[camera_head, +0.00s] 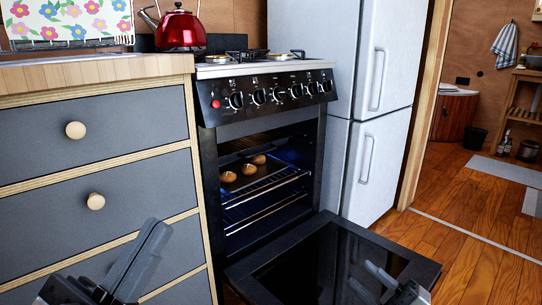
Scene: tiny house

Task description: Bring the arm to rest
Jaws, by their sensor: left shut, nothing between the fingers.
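My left gripper (153,235) is at the lower left, in front of the grey drawers. Its fingers are together with nothing between them. My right gripper (374,272) is low in the picture, over the lowered oven door (310,262). It is small and partly cut off by the lower edge, and I cannot tell whether its fingers are apart. The oven (262,205) stands open. Several brown buns (250,167) lie on a dark tray on its upper rack. Neither gripper appears to hold anything.
Grey drawers (95,165) with round knobs are at the left. A red kettle (180,28) stands on the stove above the oven. A white fridge (375,120) is to the right of it. Wooden floor (470,225) is clear at the right, towards a doorway.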

